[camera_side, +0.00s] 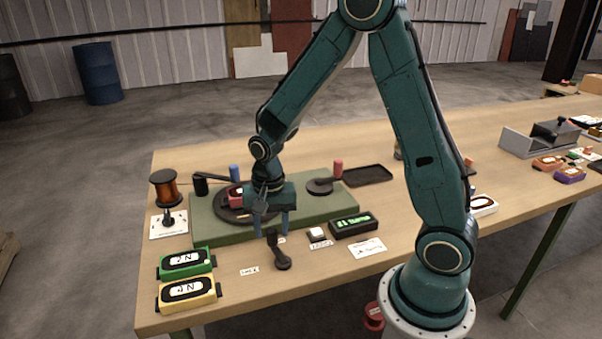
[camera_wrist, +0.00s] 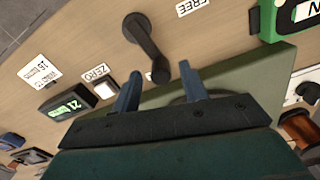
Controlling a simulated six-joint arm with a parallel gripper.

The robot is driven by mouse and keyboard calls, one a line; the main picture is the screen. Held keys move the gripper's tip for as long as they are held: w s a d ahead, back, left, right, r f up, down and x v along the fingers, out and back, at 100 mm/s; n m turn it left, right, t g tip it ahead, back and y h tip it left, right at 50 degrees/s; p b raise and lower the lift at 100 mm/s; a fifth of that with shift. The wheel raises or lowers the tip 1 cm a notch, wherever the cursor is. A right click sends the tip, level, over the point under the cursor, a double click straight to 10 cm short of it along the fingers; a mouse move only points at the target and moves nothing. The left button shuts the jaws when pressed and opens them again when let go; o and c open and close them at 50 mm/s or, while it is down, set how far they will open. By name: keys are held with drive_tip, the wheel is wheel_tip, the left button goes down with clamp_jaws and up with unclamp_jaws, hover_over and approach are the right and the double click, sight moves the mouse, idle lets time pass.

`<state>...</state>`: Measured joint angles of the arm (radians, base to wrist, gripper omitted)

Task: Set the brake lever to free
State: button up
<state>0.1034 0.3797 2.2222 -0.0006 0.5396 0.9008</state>
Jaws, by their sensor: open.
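The brake lever is a dark short arm with rounded ends on the wooden tabletop, in front of the green plate; it shows in the side view (camera_side: 282,262) and the wrist view (camera_wrist: 147,44). A FREE label (camera_wrist: 190,6) lies to one side of it, at its left in the side view (camera_side: 250,271). Another small pale label lies by its far end, partly hidden. My gripper (camera_side: 271,235) points down over the lever's far end, with blue fingers apart and nothing between them that I see held. In the wrist view the fingers (camera_wrist: 160,70) straddle that end; contact cannot be told.
The green plate (camera_side: 340,219) carries a dark turntable and a red-handled crank (camera_side: 322,186). A square button (camera_side: 317,235) and green display (camera_side: 353,226) stand right of the lever. Green (camera_side: 187,262) and yellow (camera_side: 188,293) boxes stand left. The front tabletop is mostly clear.

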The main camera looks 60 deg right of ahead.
sight(277, 245)
drive_tip(key=shift+f, duration=1.15)
drive_tip(key=shift+c, duration=0.4)
clamp_jaws()
